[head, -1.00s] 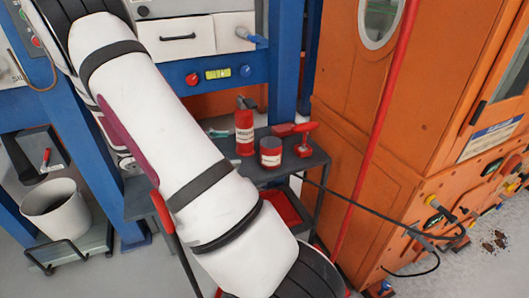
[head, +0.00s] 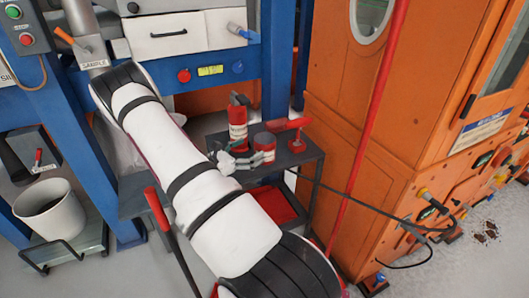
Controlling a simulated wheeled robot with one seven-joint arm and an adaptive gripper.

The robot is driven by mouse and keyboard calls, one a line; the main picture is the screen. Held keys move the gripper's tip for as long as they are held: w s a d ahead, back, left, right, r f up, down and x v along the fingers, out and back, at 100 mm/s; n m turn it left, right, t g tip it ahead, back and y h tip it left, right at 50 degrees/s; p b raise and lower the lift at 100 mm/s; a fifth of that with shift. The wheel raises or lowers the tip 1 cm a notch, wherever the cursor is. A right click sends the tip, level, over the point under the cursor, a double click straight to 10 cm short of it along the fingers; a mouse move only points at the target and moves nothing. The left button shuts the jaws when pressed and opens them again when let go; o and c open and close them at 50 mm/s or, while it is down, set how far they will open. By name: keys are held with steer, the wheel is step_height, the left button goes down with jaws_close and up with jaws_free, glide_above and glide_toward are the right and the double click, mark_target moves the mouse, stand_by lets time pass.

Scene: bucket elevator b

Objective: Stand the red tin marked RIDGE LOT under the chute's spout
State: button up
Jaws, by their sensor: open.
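A short red tin (head: 265,143) with a dark lid and a pale label stands upright on the dark cart top; its lettering is too small to read. My gripper (head: 248,157) is open at the tin's left and near side, its fingers close to the tin's lower part. I cannot tell whether they touch it. A grey chute (head: 92,48) with a SAMPLE label and an orange handle is at the upper left. My arm hides the area under it, and its spout's lower end is not clear.
A taller red can (head: 238,124) stands just behind and left of the tin. A red tool (head: 297,128) lies to its right. The dark cart (head: 300,158) stands beside an orange cabinet (head: 345,165). A red pole (head: 362,130) rises right of the cart. A white bucket (head: 50,212) is at the left.

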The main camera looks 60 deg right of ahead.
mark_target(273, 137)
steer(key=shift+b+x, duration=0.6)
steer(key=shift+x, duration=2.9)
steer(key=shift+w+d, duration=0.1)
steer(key=shift+w, duration=0.1)
steer(key=c, duration=1.4)
steer(key=shift+o, duration=0.2)
